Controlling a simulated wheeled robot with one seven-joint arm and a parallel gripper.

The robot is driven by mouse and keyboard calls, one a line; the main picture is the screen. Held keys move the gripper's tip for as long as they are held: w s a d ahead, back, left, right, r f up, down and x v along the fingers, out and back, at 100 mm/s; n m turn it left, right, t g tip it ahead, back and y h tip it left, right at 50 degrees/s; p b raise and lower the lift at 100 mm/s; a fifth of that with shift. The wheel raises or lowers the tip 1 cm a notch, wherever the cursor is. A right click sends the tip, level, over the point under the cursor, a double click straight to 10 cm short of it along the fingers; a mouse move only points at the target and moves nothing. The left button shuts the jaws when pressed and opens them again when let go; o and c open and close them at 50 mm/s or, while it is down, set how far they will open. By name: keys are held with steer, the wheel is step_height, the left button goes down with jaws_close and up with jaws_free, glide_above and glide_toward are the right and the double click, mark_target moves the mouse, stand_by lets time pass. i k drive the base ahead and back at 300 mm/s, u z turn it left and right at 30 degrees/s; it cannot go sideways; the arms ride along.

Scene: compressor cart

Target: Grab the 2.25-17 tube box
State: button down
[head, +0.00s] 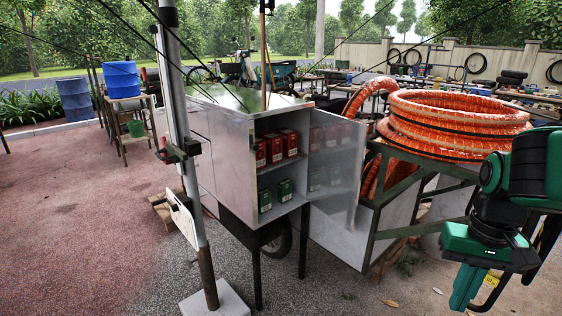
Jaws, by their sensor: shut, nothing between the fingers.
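A grey metal cabinet (230,135) stands in the middle of the head view with its door (338,165) swung open to the right. Its upper shelf holds several red boxes (274,147) with pale labels. Its lower compartment holds green boxes (285,190) with pale labels. The print is too small to read, so I cannot tell which is the 2.25-17 tube box. My gripper (467,288) is at the lower right, pointing down, shut and empty, well apart from the boxes. Part of its fingers is hard to make out.
Orange wrapped tyres (455,115) are stacked on a metal frame (425,228) between the cabinet and my arm. A grey post (184,130) on a pale base block (216,302) stands in front left. Blue barrels (122,79) are farther left. The reddish ground at left is open.

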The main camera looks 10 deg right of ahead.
mark_target(289, 136)
steer(key=u, duration=0.1)
steer(key=i, duration=1)
steer(key=z, duration=0.1)
